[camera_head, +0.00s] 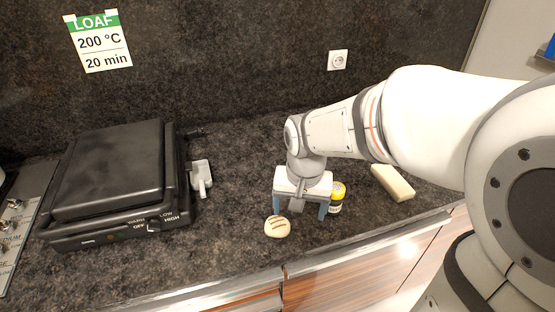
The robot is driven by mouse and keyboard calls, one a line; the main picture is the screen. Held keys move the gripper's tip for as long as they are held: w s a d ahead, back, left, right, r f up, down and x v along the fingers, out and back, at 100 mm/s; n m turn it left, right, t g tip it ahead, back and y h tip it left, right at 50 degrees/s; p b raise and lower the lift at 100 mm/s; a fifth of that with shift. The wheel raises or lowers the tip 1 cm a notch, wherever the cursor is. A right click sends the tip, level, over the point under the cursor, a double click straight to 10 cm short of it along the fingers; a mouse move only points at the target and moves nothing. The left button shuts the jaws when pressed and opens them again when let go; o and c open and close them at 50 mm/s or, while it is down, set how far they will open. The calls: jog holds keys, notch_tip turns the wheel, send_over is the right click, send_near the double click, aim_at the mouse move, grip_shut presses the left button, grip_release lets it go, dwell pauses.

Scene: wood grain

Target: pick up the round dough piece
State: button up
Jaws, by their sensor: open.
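The round dough piece (277,226) is pale with dark stripes across its top. It lies on the dark countertop near the front edge, in the middle of the head view. My gripper (299,213) points down over the counter, with its blue-grey fingers spread apart. The left finger is right beside the dough piece, just behind it in the picture; I cannot tell whether they touch. Nothing is seen held between the fingers.
A yellow-capped jar (336,198) stands close by the right finger. A beige block (393,183) lies further right. A black grill (110,180) fills the left, with a white object (201,177) beside it. Counter left of the dough is clear.

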jog(key=m+p, duration=0.1)
jog(key=p, duration=0.1)
send_over(277, 219)
jog(key=shift+s+d+f+g, duration=0.1)
jog(key=shift+s+f+g, duration=0.3)
jog(key=shift+f, duration=0.3)
jog(key=shift+w+a+f, duration=0.1)
jog(key=shift+a+f, duration=0.1)
jog(key=shift+f, duration=0.05)
jog(key=f, duration=0.7)
jog(key=shift+w+d+f, duration=0.1)
jog(key=shift+w+f, duration=0.15)
jog(key=shift+f, duration=0.1)
jog(key=shift+c, duration=0.2)
jog(key=c, duration=1.1)
